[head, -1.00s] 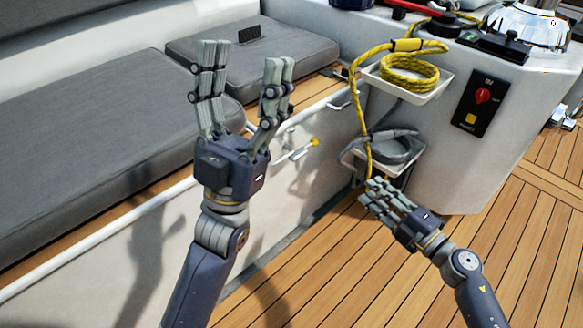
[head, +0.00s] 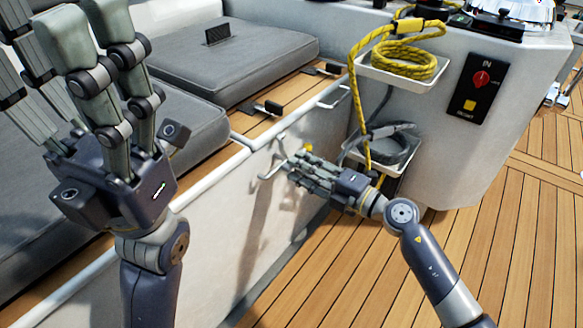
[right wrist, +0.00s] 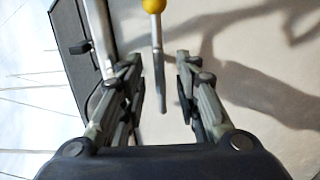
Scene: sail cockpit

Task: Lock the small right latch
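A slim metal latch lever with a yellow knob (head: 308,148) is on the white cockpit side wall, partly hidden behind my right gripper. In the right wrist view its metal rod (right wrist: 158,60) hangs between the two finger sides, with the yellow knob (right wrist: 154,5) at the top edge. My right gripper (head: 298,168) is open at the lever, its fingers on either side of the rod with gaps showing; contact is not visible. My left gripper (head: 48,50) is open and empty, raised at the left, away from the latch.
Grey seat cushions (head: 235,60) lie along the left, with a black fitting (head: 268,108) at the seat edge. Yellow rope (head: 405,65) sits in a white tray (head: 437,85) above a lower tray holding a grey coil (head: 385,150). The wooden deck (head: 495,235) is clear.

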